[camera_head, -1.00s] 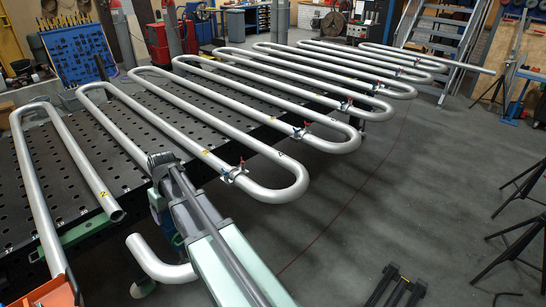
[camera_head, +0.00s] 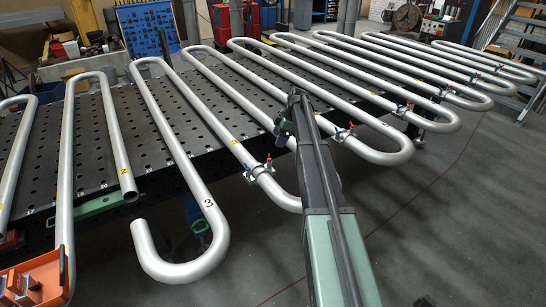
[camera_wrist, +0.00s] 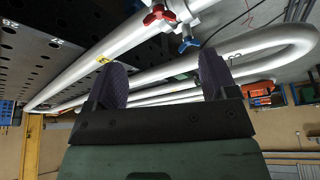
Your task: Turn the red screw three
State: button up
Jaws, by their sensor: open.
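Clamps with red and blue screws sit on the grey coil tubes. In the head view, a red screw (camera_head: 268,158) shows on the nearest clamp, left of my arm, and another red screw (camera_head: 351,126) shows just right of it. In the wrist view, a red screw (camera_wrist: 158,14) and a blue screw (camera_wrist: 189,44) show at the top, beyond my fingers. My gripper (camera_wrist: 164,80) is open and empty, its two dark fingers apart. I cannot tell which red screw is number three. In the head view, my arm largely hides the gripper.
An orange tool (camera_head: 36,278) is at the lower left. Bent tubes fill most of the tabletop. Clear floor (camera_head: 450,220) lies to the right.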

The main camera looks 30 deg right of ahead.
aim_at(269, 159)
jog(key=b+x, duration=0.8)
jog(key=x, duration=0.1)
jog(key=shift+f, duration=0.4)
jog(key=shift+r, duration=0.1)
jog(key=shift+r, duration=0.1)
jog(key=c, duration=0.9)
jog(key=shift+c, duration=0.2)
